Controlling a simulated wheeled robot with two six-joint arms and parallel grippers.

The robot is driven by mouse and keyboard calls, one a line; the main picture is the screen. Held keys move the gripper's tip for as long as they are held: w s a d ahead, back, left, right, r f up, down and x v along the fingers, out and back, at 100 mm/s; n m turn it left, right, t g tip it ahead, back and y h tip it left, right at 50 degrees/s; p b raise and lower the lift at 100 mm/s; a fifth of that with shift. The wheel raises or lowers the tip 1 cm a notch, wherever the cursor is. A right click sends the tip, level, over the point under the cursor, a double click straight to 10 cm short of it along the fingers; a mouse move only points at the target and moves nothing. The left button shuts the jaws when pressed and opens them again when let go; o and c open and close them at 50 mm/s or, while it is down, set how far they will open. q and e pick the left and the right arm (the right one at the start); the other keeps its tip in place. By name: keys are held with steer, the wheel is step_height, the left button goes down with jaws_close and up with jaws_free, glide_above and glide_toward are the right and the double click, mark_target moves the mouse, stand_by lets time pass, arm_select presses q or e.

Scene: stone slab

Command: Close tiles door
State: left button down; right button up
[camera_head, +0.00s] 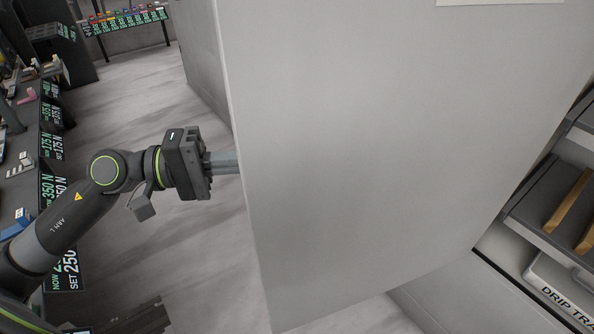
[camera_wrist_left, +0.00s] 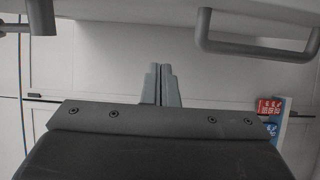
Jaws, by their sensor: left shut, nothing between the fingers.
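A large light grey door (camera_head: 370,140) stands open and fills the middle of the head view. Its inner shelves side shows at the right. My left gripper (camera_head: 224,162) is at the door's left edge, with its fingertips hidden behind the panel. In the left wrist view my left gripper (camera_wrist_left: 161,85) is shut and empty, its two fingers side by side. A pale panel with a grey bar handle (camera_wrist_left: 260,48) runs across the top of that view. Whether the fingers touch the door I cannot tell. My right gripper is out of view.
Dark shelving with tan bars (camera_head: 568,200) and a tray marked "DRIP TRA" (camera_head: 560,291) stand at the right. A dark counter with number displays (camera_head: 50,130) runs along the left. Grey floor (camera_head: 135,95) lies clear between counter and door.

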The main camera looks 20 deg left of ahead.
mark_target(296, 176)
arm_select(q)
steer(key=d+p, duration=0.5)
steer(key=d, duration=0.4)
steer(key=shift+s, duration=0.15)
stand_by(0.4)
steer(key=shift+a, duration=0.1)
